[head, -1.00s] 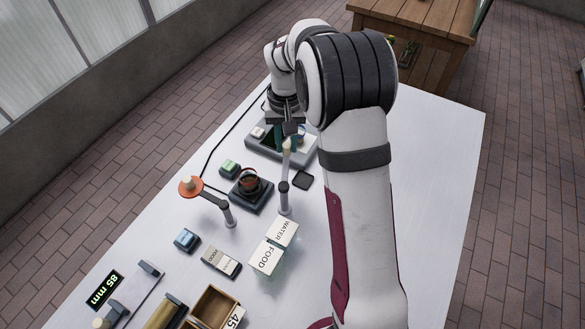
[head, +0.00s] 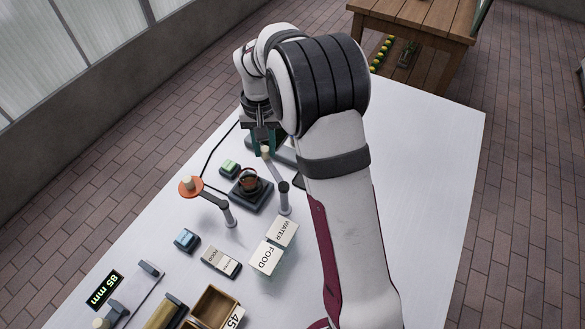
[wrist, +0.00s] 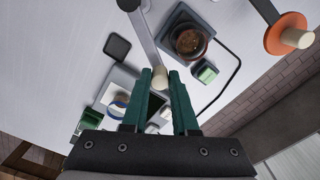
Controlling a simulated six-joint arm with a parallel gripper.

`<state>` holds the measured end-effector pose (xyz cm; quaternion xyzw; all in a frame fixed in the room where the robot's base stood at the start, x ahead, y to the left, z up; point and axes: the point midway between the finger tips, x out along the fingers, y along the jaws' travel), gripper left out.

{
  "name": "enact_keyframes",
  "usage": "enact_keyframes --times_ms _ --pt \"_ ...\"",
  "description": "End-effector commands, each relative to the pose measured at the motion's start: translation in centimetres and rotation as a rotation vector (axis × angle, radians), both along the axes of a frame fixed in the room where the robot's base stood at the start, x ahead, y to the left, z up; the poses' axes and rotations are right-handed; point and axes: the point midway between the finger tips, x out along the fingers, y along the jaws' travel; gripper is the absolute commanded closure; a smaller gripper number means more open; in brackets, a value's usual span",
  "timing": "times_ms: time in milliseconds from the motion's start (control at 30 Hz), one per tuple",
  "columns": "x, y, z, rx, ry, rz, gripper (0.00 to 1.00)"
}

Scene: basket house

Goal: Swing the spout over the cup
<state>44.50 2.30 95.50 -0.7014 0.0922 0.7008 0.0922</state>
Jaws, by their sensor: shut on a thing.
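The spout (head: 274,171) is a slim grey arm that turns on an upright post (head: 284,200), with a pale peg at its free end. My gripper (head: 264,150) is shut on that peg. In the wrist view the peg (wrist: 159,78) stands between the green fingers of my gripper (wrist: 160,82), and the spout (wrist: 144,34) runs up from it. The cup (head: 249,182), dark and round with a reddish-brown inside, stands on a dark square base. It also shows in the wrist view (wrist: 189,41). The spout's end is beyond the cup and slightly right of it, not over it.
A second swing arm carries an orange disc (head: 190,187) left of the cup. A green-topped block (head: 229,167) lies near the cup's base. A grey device (head: 284,155) is partly hidden behind my arm. WATER (head: 282,231) and FOOD (head: 267,257) blocks stand nearer. The table's right side is clear.

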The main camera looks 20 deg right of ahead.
Motion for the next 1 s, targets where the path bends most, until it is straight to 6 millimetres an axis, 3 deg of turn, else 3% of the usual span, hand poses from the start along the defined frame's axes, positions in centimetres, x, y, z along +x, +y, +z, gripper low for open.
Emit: enact_keyframes --times_ms 267,600,1000 --pt "-0.6 2.2 0.0 0.0 0.001 0.001 0.85" --pt "-0.7 2.4 0.0 0.0 0.001 0.0 0.85" --pt "-2.3 4.6 0.0 0.0 0.001 0.0 0.85"
